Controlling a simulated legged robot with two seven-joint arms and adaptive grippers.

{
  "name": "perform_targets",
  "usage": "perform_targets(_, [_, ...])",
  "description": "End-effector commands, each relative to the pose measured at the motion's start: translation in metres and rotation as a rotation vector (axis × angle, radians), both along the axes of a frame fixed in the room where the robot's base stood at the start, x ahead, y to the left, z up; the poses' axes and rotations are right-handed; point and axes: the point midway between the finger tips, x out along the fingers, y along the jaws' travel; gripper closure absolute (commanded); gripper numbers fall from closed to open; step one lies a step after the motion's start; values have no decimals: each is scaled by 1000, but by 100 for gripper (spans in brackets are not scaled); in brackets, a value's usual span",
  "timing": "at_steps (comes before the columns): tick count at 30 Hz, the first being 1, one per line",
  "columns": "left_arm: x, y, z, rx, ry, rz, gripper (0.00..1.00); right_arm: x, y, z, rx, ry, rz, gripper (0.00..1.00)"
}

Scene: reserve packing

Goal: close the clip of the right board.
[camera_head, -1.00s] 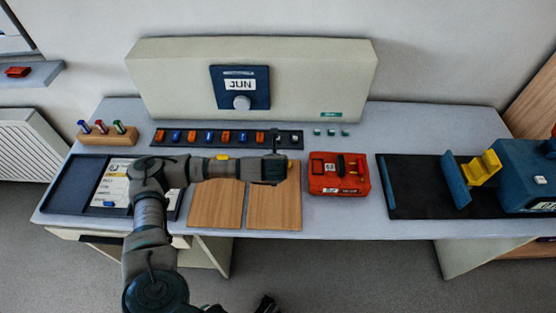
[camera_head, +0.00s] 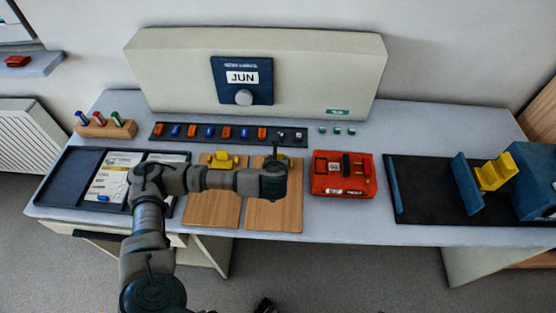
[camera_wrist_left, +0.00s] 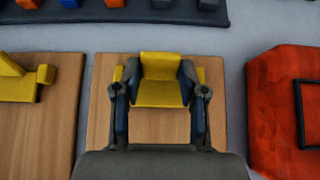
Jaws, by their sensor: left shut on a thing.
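The right board (camera_head: 274,212) is a wooden clipboard on the table, and it also shows in the wrist view (camera_wrist_left: 102,125). Its yellow clip (camera_wrist_left: 160,64) is at the board's far end. In the head view my left arm partly covers the clip (camera_head: 286,161). My left gripper (camera_wrist_left: 159,80) is shut on the clip, with a dark finger on either side of it. The lower part of the clip is partly hidden by the fingers.
The left board (camera_head: 211,208) with its own yellow clip (camera_head: 222,160) lies close on the left. A red case (camera_head: 343,174) stands close on the right. A dark rack (camera_head: 228,134) of coloured pieces lies behind the boards.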

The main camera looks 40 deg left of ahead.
Motion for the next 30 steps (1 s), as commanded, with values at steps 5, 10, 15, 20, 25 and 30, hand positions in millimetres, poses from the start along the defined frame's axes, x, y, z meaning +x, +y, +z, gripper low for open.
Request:
perform_targets(5, [-2, 0, -4, 0, 11, -1, 48, 1, 0, -1, 0, 2, 0, 100])
perform_targets(10, [-1, 0, -2, 0, 6, 0, 48, 1, 0, -1, 0, 2, 0, 100])
perform_targets(15, [-3, -2, 2, 0, 3, -1, 48, 0, -1, 0, -1, 1, -1, 100])
perform_targets(20, [-19, -12, 16, -1, 0, -4, 48, -1, -1, 0, 0, 1, 0, 100])
perform_targets(25, [-47, -30, 42, -2, 1, -6, 48, -1, -1, 0, 0, 1, 0, 100])
perform_targets(30, [-67, -42, 61, 0, 1, -4, 48, 0, -1, 0, 0, 1, 0, 100])
